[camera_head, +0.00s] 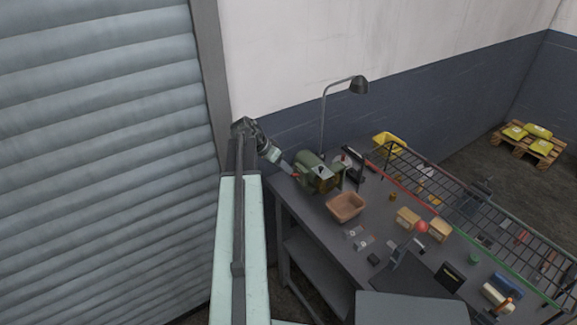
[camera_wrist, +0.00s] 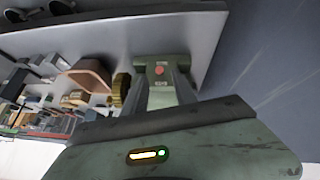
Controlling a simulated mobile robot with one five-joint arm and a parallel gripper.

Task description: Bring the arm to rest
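My arm reaches up on the left in the head view and bends over at the top. My gripper (camera_head: 290,174) points down and to the right, above the table's left end and close to the green machine (camera_head: 318,172). In the wrist view my gripper (camera_wrist: 162,78) has its two fingers apart with a gap between them. The green machine with a red button (camera_wrist: 160,70) shows beyond and between the fingers. I see nothing held. Whether the fingertips touch the machine I cannot tell.
A dark table (camera_head: 315,229) holds a brown pan (camera_head: 346,206), a lamp (camera_head: 358,86), a wire rack (camera_head: 455,205), wooden blocks (camera_head: 408,217) and a yellow bin (camera_head: 388,143). A roller shutter (camera_head: 100,150) stands left of my arm. Sacks on a pallet (camera_head: 528,142) lie far right.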

